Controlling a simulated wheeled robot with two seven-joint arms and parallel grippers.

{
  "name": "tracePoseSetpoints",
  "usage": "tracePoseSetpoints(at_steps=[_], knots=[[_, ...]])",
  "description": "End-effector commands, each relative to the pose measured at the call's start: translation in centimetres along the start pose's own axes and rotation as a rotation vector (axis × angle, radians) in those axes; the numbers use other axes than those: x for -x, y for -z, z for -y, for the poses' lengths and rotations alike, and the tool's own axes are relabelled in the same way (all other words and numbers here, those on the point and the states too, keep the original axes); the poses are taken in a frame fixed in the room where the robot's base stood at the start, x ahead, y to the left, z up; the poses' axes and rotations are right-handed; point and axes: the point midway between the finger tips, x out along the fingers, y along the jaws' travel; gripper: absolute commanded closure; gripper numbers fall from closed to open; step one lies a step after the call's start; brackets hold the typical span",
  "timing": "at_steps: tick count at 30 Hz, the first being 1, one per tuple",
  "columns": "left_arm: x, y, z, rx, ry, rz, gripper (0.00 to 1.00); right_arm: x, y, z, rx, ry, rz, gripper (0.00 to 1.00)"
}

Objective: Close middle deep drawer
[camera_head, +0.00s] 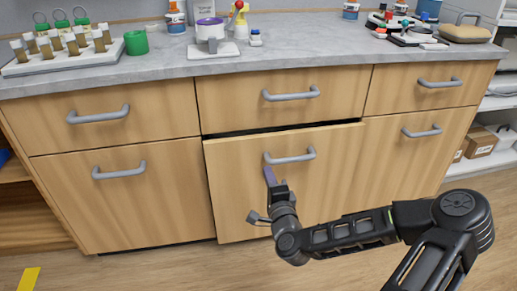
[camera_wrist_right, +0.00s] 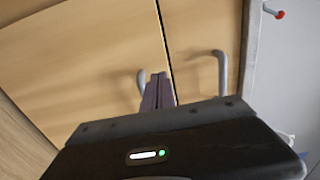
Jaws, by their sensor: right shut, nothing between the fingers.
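The middle deep drawer (camera_head: 235,185) is the lower centre front of a wooden cabinet. It stands slightly open, with a dark gap along its top edge and its front a little proud of its neighbours. Its grey bar handle (camera_head: 290,157) is near the top of the front. My right gripper (camera_head: 269,176) is shut and empty, its fingertips just below the handle's left end; I cannot tell if they touch. In the right wrist view the shut fingers (camera_wrist_right: 158,90) point at the drawer front beside a grey handle (camera_wrist_right: 141,80). My left gripper is not in view.
The other drawers, such as the lower left one (camera_head: 120,205) and the upper middle one (camera_head: 245,105), look shut. The grey countertop (camera_head: 170,65) holds a tube rack (camera_head: 65,60), a green cup (camera_head: 136,43) and other lab items. Open floor lies in front.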

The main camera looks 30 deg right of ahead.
Motion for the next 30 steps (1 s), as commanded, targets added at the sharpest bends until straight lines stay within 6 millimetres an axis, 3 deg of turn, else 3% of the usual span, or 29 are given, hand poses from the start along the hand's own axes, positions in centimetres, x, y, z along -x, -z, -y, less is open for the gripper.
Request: tracePoseSetpoints(at_steps=[5, 19, 24, 30], knots=[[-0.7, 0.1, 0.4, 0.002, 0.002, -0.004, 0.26, -2.2, -0.1, -0.2, -0.001, 0.002, 0.0, 1.0], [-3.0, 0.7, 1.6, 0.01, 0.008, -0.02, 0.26, -11.1, -0.1, -0.3, -0.001, 0.001, 0.001, 1.0], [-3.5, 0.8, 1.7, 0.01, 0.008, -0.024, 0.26, -12.9, -0.1, -0.1, -0.001, 0.0, 0.001, 1.0], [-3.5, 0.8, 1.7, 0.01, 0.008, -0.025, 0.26, -13.3, -0.1, 0.0, 0.001, 0.0, 0.002, 1.0]])
